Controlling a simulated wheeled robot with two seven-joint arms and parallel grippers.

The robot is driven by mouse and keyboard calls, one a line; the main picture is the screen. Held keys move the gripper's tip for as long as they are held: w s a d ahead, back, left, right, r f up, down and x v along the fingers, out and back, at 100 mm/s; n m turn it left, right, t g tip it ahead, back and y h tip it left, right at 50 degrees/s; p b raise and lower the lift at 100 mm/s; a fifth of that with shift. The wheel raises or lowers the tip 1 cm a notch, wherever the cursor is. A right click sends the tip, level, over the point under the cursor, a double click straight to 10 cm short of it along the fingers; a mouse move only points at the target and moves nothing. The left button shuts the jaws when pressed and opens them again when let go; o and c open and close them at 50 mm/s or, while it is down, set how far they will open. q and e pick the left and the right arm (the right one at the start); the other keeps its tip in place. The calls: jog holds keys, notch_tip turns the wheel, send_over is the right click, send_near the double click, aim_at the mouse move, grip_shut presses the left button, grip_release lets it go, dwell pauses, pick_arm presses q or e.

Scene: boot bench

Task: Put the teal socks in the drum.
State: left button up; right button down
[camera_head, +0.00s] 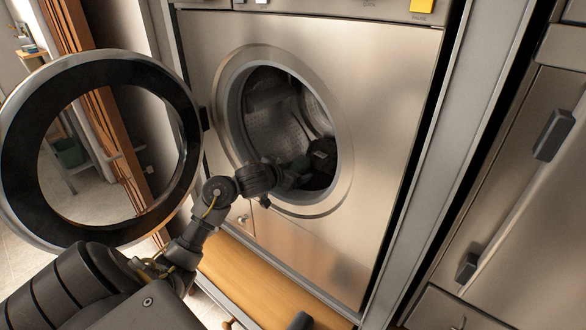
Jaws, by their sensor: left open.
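The drum (267,132) is a perforated metal cavity behind the round opening of a steel front-loading washing machine. Its round door (187,165) is swung wide open to the left. My left arm reaches from the lower left through the opening. My left gripper (315,160) is inside the drum's mouth, near its right side, and is open. Its fingertips are dark and hard to make out. A small dark greenish patch shows beside the wrist at the opening's lower edge; I cannot tell whether it is the teal socks. No socks are clearly visible elsewhere. My right gripper is not in view.
A wooden surface (262,285) lies low in front of the machine. Steel cabinets with dark handles (553,134) stand at the right. The open door's rim is close to my left arm.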

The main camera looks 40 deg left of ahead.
pick_arm(q)
jog(key=shift+r, duration=0.2)
jog(key=p+v, duration=0.8)
jog(key=v, duration=0.3)
jog(key=shift+p, duration=0.4)
jog(key=shift+s+d+r, duration=0.1)
jog(key=shift+s+r, duration=0.05)
jog(key=shift+s, duration=0.4)
